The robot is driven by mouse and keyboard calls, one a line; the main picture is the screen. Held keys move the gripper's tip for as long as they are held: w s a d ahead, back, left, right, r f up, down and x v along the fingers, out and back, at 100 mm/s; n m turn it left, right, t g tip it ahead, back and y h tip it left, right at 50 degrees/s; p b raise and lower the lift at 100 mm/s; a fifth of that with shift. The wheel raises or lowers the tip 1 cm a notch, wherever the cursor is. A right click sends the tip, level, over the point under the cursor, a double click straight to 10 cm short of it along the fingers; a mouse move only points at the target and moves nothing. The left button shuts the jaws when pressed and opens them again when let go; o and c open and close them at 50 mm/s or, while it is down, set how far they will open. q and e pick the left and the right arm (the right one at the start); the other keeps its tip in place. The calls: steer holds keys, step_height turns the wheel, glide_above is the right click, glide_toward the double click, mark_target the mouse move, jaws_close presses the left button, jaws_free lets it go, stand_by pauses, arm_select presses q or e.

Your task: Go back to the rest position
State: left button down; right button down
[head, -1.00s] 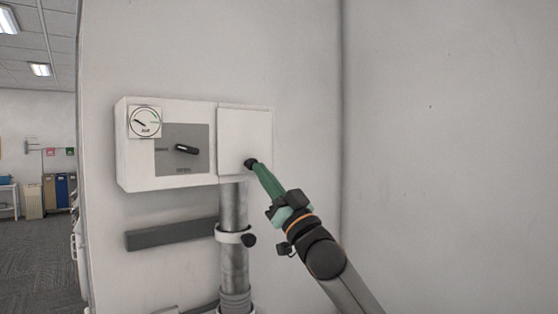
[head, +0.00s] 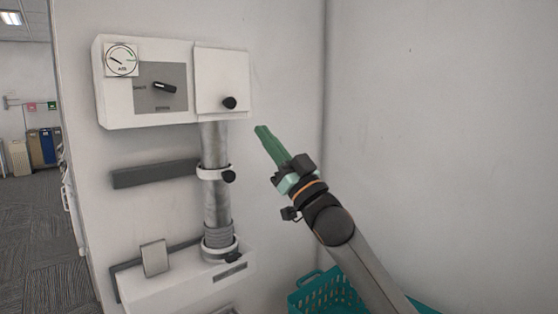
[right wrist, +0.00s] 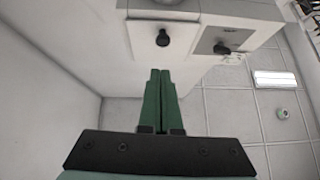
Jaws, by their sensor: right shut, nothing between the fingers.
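My right gripper (head: 262,130) is shut and empty, its green fingers together, in front of the wall and to the lower right of the white wall box. It also shows in the right wrist view (right wrist: 160,74). The box's white cover (head: 221,75) is closed flat and has a black knob (head: 229,103); the fingertips are apart from this knob. The knob also shows in the right wrist view (right wrist: 162,38). My left gripper is not in view.
A grey panel with a black switch handle (head: 164,87) and a round gauge (head: 121,60) sit left of the cover. A metal pipe (head: 216,190) runs down to a lower white box (head: 190,285). A teal basket (head: 325,292) stands low behind my right arm. Open carpet lies left.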

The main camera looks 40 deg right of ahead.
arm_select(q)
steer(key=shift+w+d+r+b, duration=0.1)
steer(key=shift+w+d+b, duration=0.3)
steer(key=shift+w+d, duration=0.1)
arm_select(e)
steer(key=shift+v, duration=1.95)
steer(key=shift+f, duration=0.1)
